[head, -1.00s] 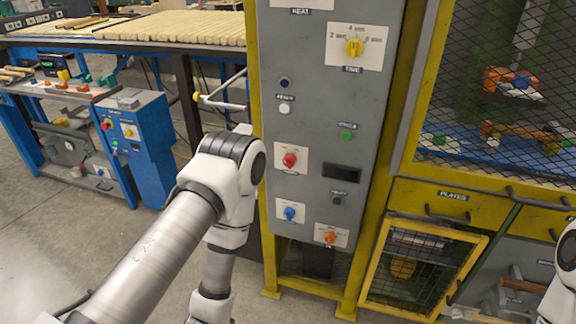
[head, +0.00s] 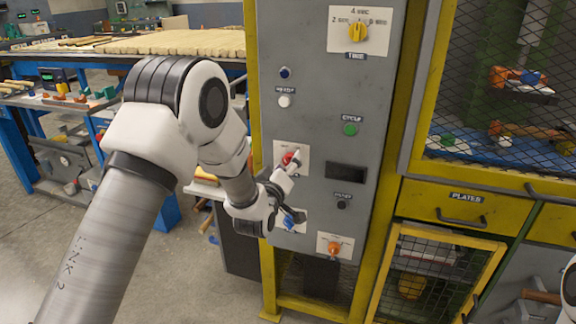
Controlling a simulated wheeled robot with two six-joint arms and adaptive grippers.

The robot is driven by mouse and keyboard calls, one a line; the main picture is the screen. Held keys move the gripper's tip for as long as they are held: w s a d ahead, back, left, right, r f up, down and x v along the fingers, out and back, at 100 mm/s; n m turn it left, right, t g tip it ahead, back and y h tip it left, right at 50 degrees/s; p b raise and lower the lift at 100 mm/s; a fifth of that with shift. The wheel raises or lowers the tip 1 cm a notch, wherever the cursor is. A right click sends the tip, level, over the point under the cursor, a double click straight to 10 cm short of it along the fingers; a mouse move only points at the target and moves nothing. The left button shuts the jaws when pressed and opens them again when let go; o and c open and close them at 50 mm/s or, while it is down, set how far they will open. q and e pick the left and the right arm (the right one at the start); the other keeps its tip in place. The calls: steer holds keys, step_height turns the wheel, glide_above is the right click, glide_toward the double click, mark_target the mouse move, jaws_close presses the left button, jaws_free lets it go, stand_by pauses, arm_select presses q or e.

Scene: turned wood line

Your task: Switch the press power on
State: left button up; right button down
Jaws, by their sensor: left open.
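The grey press control panel (head: 325,110) stands upright in a yellow frame at the centre. A red knob (head: 289,157) on a pale plate sits at its lower left, with a blue knob (head: 291,221) below it. An orange knob (head: 334,247) is at the lower right. I cannot read which of these is the power switch. My left gripper (head: 292,188) is open in front of the panel. Its upper finger is close by the red knob and its lower finger partly covers the blue knob. I cannot tell whether either finger touches. My right gripper is out of view.
Above are a yellow time dial (head: 357,32), a white button (head: 285,101) and a green cycle button (head: 350,129). A mesh guard (head: 500,60) and a plates drawer (head: 468,202) with a protruding handle are on the right. A workbench (head: 150,43) holds wooden rods behind my left arm.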

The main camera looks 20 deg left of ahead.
arm_select(q)
steer(key=shift+w, duration=0.25)
steer(key=c, duration=1.1)
steer(key=shift+c, duration=0.2)
steer(key=shift+m, duration=0.3)
steer(key=m, duration=1.1)
steer(key=shift+a+b, duration=0.2)
steer(key=shift+b, duration=0.15)
